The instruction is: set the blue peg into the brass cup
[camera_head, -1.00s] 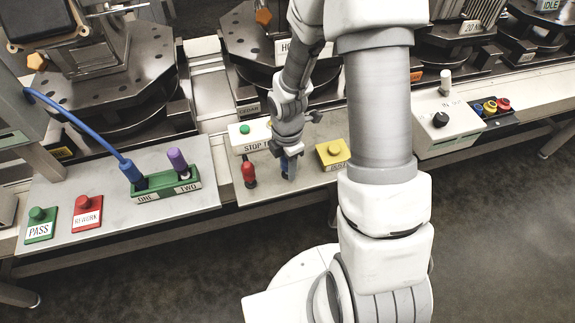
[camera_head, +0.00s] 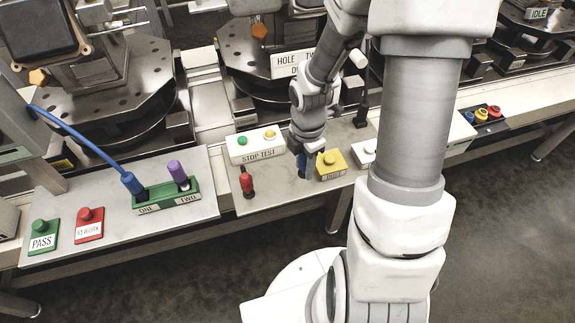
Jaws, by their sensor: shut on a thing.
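My gripper (camera_head: 303,163) points down over the light work plate, between the red peg and the yellow button box. It is shut on a blue piece (camera_head: 301,167), which I take to be the blue peg; only a small part of it shows between the fingers. I cannot tell whether its lower end touches the plate or anything on it. I cannot make out the brass cup in this view; my gripper or arm may hide it.
A red peg (camera_head: 247,182) stands left of my gripper. The yellow box (camera_head: 330,166) is close on its right, the STOP TEST box (camera_head: 257,147) behind. A green block (camera_head: 165,196) holds a blue corded plug (camera_head: 132,184) and a purple peg (camera_head: 178,174).

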